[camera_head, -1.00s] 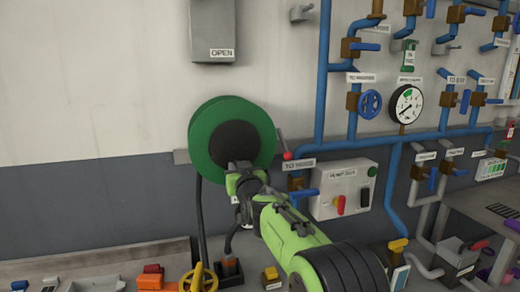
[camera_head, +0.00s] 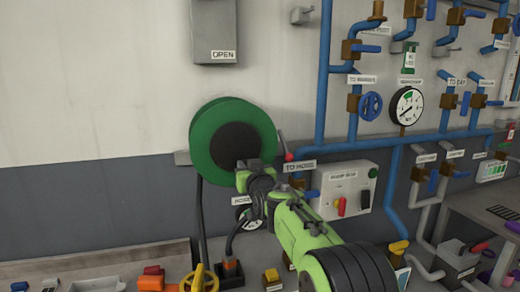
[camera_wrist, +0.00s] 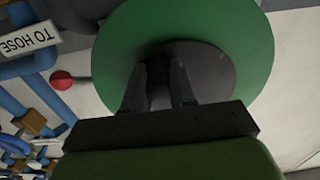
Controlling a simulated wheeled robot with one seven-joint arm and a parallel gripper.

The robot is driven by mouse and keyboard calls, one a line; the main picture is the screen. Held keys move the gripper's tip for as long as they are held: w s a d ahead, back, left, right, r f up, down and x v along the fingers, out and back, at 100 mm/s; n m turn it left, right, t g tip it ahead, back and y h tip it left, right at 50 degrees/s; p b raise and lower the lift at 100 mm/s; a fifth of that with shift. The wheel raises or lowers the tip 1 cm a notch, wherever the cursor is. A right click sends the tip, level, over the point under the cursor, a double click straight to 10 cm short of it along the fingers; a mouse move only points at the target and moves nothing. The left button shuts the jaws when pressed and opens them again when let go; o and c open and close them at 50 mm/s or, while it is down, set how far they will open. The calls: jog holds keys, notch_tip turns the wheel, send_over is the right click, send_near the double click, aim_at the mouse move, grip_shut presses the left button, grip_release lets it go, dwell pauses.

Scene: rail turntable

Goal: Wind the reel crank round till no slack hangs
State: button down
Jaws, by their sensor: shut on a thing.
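The green reel (camera_head: 207,135) with a dark hub (camera_head: 236,145) is mounted on the wall, left of centre in the head view. It also fills the upper part of the wrist view (camera_wrist: 250,40). My gripper (camera_head: 255,165) is at the lower right of the hub. In the wrist view my gripper (camera_wrist: 160,85) has its two dark fingers close together in front of the hub, shut on what appears to be the crank handle, which they hide. A black hose (camera_head: 201,220) hangs from the reel's lower left down towards the bench.
Right of the reel are a red-knobbed lever (camera_head: 288,156), blue pipes (camera_head: 323,90) and a grey switch box (camera_head: 345,190). A grey cabinet (camera_head: 213,30) is above. Below, a bench holds a yellow handwheel (camera_head: 200,278) and several small parts. The wall at left is clear.

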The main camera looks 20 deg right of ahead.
aim_at(255, 149)
jog(key=shift+d+r, duration=0.2)
jog(key=shift+d, duration=0.05)
jog(key=shift+d+r, duration=0.35)
jog(key=shift+d, duration=0.25)
jog(key=shift+p, duration=0.3)
jog(key=shift+d+r, duration=0.45)
jog(key=shift+r, duration=0.1)
jog(key=shift+p, duration=0.3)
jog(key=shift+d+r+p, duration=0.25)
jog(key=shift+r+p, duration=0.2)
jog(key=shift+r, duration=0.25)
jog(key=shift+r, duration=0.15)
